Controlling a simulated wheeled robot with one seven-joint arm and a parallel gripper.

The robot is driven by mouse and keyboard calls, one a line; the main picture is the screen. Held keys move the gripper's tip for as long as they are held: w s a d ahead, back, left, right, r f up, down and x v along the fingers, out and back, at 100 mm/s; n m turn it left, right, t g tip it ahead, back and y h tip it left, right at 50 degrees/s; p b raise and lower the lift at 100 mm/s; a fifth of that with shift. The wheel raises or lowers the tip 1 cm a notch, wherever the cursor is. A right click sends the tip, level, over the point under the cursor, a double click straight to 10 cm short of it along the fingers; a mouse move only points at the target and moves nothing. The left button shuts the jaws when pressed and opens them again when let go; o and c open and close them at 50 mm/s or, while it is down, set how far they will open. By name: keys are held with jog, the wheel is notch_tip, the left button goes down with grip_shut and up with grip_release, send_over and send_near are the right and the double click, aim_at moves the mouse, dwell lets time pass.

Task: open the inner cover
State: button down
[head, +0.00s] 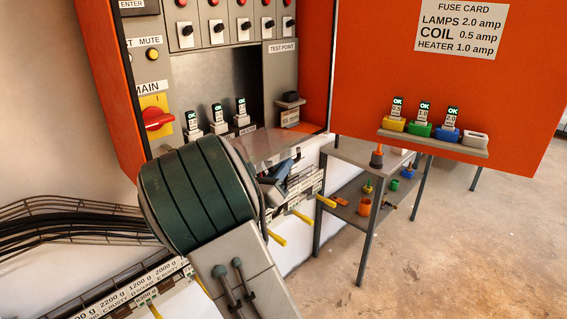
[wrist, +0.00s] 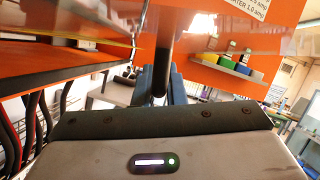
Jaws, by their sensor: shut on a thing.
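The inner cover (head: 268,146) looks like a clear, slightly pinkish panel, tilted out from the lower part of the open orange cabinet. In the wrist view a clear sheet crosses above my gripper (wrist: 163,88). My gripper's blue fingers are closed around a dark round bar, the cover's handle (wrist: 163,62). In the head view my gripper (head: 280,176) is just under the cover's lower right part, and my dark green and grey arm hides much of it. The handle is hard to make out there.
The orange outer door (head: 440,75) stands open at the right, with a shelf (head: 432,142) of coloured fuses. Several fuses stand inside the cabinet, beside a red main switch (head: 158,118). A metal rack (head: 345,160) with small parts stands below the door. Floor at the right is clear.

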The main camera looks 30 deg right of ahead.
jog(key=shift+r+n+t+p, duration=0.4)
jog(key=shift+r+p, duration=0.2)
jog(key=shift+r, duration=0.1)
jog(key=shift+w+y, duration=0.1)
jog(key=shift+y, duration=0.2)
jog(key=shift+f, duration=0.15)
jog(key=c, duration=1.5)
grip_release()
jog(key=shift+a, duration=0.1)
jog(key=b+v, duration=0.2)
jog(key=v, duration=1.1)
jog(key=shift+a+f+b, duration=0.15)
jog(key=shift+a+b, duration=0.2)
jog(key=shift+b, duration=0.05)
